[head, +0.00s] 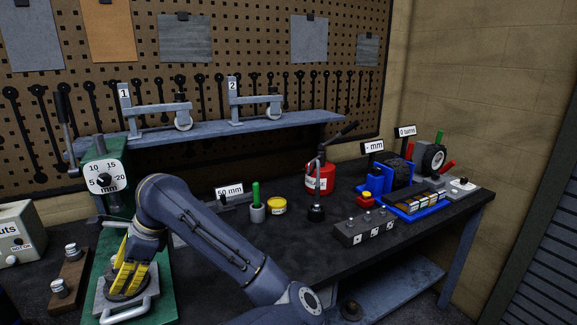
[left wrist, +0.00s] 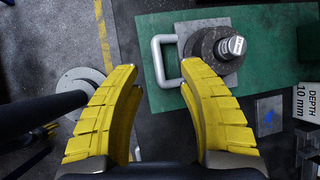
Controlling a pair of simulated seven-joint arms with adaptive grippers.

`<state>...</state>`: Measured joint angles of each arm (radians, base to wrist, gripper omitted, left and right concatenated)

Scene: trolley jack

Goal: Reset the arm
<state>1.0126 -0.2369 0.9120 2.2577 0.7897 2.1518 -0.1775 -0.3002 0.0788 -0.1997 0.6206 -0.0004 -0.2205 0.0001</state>
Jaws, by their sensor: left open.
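My left gripper (head: 122,275) reaches down over the green press stand (head: 101,222) at the lower left in the head view. Its yellow fingers are open with nothing between them. In the left wrist view the gripper (left wrist: 160,70) has its fingertips apart near a light grey looped handle (left wrist: 158,62). The handle belongs to a plate with a dark round disc and a metal cylinder (left wrist: 232,47) on a green base (left wrist: 265,100). The handle (head: 128,314) also shows below the fingers in the head view. Whether a finger touches it I cannot tell. My right gripper is not in view.
A shelf (head: 215,131) with two numbered clamps is behind. A block with metal cylinders (head: 70,275) is at left.

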